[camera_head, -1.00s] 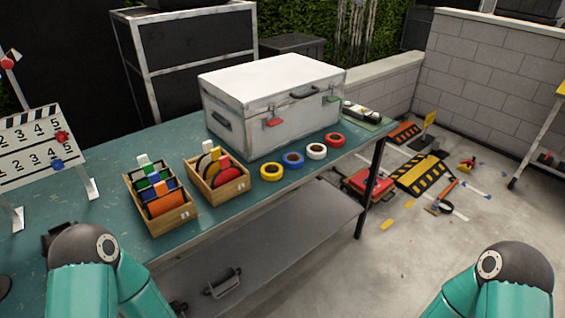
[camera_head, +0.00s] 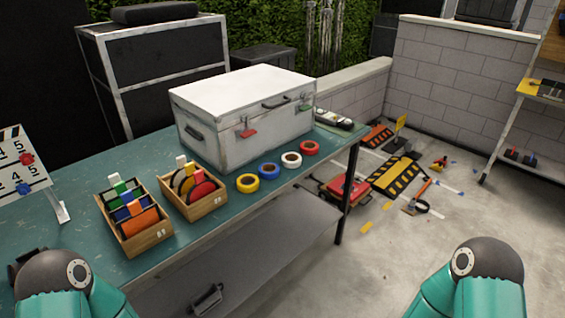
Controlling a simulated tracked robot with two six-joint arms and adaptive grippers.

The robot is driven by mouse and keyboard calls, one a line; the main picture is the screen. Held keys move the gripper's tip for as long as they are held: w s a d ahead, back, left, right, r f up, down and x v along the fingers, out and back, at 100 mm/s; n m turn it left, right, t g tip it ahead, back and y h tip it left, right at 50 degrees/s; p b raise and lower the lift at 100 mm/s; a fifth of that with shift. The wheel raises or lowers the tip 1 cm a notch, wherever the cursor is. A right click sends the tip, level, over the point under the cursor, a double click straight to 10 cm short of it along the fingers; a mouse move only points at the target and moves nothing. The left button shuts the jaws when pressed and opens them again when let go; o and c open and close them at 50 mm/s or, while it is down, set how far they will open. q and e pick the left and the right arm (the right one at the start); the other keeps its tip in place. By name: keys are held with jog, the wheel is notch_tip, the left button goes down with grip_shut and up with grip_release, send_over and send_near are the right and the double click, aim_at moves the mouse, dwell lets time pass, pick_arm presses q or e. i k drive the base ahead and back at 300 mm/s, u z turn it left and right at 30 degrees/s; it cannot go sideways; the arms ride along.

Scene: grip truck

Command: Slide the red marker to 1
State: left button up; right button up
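The red marker (camera_head: 27,159) sits on the upper row of a white number board (camera_head: 38,181) at the left edge of the view. It is beside a printed 5. A blue marker (camera_head: 23,188) sits on the lower row, near another 5. The left part of the board is cut off by the picture edge. My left arm shows at the bottom left and my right arm at the bottom right. Neither gripper can be made out in the view.
The green table (camera_head: 85,182) holds two wooden boxes (camera_head: 155,240) (camera_head: 212,205), several tape rolls (camera_head: 247,184) and a large white case (camera_head: 240,150). Free tabletop lies between the board and the boxes.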

aim_at(26, 159)
jog(key=z, duration=1.3)
jog(key=i, duration=0.1)
jog(key=u, duration=2.85)
jog(key=k, duration=0.85)
jog(key=u, duration=0.15)
jog(key=i, duration=0.85)
jog(key=z, duration=0.1)
